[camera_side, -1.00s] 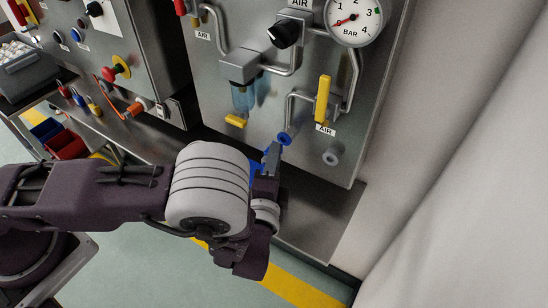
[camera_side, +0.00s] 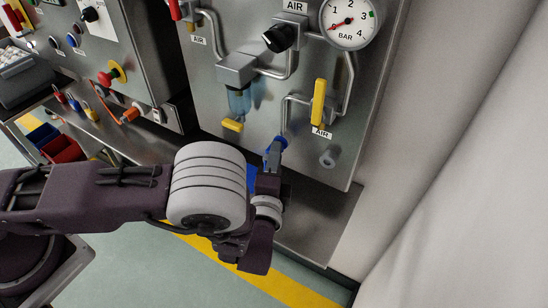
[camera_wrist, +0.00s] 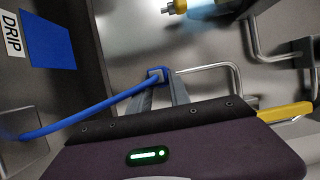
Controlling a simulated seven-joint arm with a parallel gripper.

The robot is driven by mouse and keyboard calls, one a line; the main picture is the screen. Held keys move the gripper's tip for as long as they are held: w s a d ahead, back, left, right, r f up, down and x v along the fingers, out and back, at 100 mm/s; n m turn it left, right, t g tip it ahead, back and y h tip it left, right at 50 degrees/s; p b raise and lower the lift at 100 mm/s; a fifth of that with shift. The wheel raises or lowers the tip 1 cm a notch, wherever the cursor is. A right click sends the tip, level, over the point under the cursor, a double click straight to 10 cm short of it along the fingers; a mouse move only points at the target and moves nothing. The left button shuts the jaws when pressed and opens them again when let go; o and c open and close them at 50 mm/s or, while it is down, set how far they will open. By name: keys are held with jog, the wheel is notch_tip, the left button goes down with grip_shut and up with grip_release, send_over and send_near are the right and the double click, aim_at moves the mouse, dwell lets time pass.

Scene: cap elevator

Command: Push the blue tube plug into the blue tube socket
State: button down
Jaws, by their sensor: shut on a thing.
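My gripper (camera_wrist: 162,92) is shut on the blue tube plug (camera_wrist: 155,75), which shows between its fingertips in the wrist view. The blue tube (camera_wrist: 85,115) runs from the plug to the left. In the side view my gripper (camera_side: 273,157) is at the low end of a bent metal pipe on the panel. The blue tube socket (camera_side: 281,141) is at that pipe end, right by the fingertips. Plug and socket are very close or touching; I cannot tell how far the plug is in. The fingers and arm hide part of the tube.
A yellow-handled valve (camera_side: 319,102) and a grey stub (camera_side: 327,159) are right of the socket on the metal panel. A filter with a blue bowl (camera_side: 239,98) is above left. A metal ledge (camera_side: 315,215) lies below. A blue plate (camera_wrist: 50,42) is at upper left.

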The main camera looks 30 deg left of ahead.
jog(key=shift+w, duration=0.2)
jog(key=c, duration=1.1)
grip_release()
jog(key=shift+c, duration=0.2)
jog(key=v, duration=0.7)
